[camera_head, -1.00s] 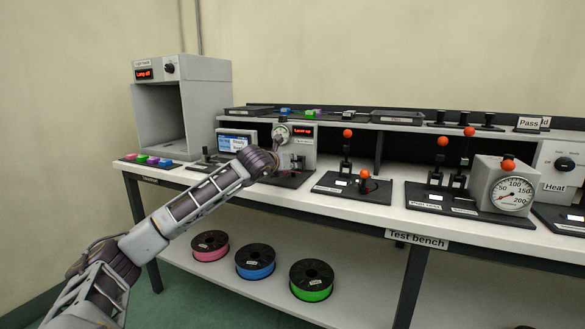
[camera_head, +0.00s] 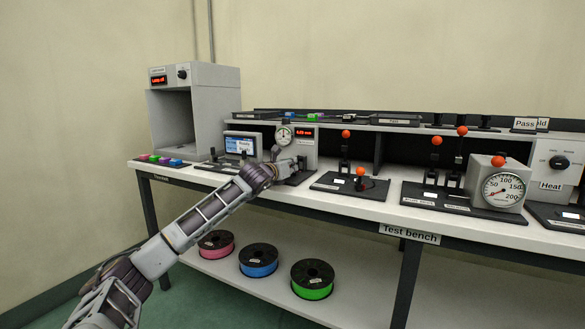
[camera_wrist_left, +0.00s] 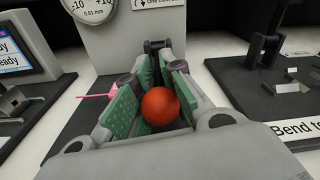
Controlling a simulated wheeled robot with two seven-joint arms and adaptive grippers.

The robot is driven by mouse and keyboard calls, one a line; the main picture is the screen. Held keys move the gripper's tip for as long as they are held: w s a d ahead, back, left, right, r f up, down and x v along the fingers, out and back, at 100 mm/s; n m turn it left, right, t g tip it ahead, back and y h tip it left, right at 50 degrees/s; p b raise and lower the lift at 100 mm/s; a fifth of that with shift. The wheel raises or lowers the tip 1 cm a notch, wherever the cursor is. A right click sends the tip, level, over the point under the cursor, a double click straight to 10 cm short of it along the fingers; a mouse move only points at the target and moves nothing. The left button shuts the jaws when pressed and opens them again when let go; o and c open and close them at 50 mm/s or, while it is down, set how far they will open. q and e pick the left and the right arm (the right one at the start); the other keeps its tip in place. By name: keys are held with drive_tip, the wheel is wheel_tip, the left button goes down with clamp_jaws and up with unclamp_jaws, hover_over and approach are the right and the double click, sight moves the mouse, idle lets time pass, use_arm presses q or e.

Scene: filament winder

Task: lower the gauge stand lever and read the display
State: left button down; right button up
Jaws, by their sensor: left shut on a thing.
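The gauge stand (camera_head: 304,152) is a grey block on a dark base, left of the middle of the bench in the head view. It carries a round white dial (camera_head: 284,135) and a red-lit display (camera_head: 304,132), which seems to show a number in mm, its digits too small to read surely. My left gripper (camera_head: 290,168) is low in front of the stand. In the left wrist view its green-padded fingers (camera_wrist_left: 150,92) are shut around the orange-red ball knob (camera_wrist_left: 160,107) of the lever. The dial's lower part also shows there (camera_wrist_left: 92,6). My right gripper is not in view.
A small screen device (camera_head: 241,145) stands just left of the stand. A lever fixture with an orange knob (camera_head: 361,171) stands to the right, labelled "Bend te..." (camera_wrist_left: 297,128) in the wrist view. A pressure gauge box (camera_head: 490,185) is farther right. Coloured spools (camera_head: 258,260) lie on the lower shelf.

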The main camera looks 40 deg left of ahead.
use_arm(q)
drive_tip(key=shift+f, duration=0.15)
drive_tip(key=c, duration=1.8)
unclamp_jaws()
drive_tip(key=shift+c, duration=0.2)
drive_tip(key=o, duration=0.3)
drive_tip(key=shift+s+a, duration=0.1)
drive_tip(key=shift+s, duration=0.2)
drive_tip(key=shift+w, duration=0.1)
drive_tip(key=shift+s, duration=0.3)
drive_tip(key=v, duration=1.1)
drive_tip(key=shift+s, duration=0.2)
idle(0.6)
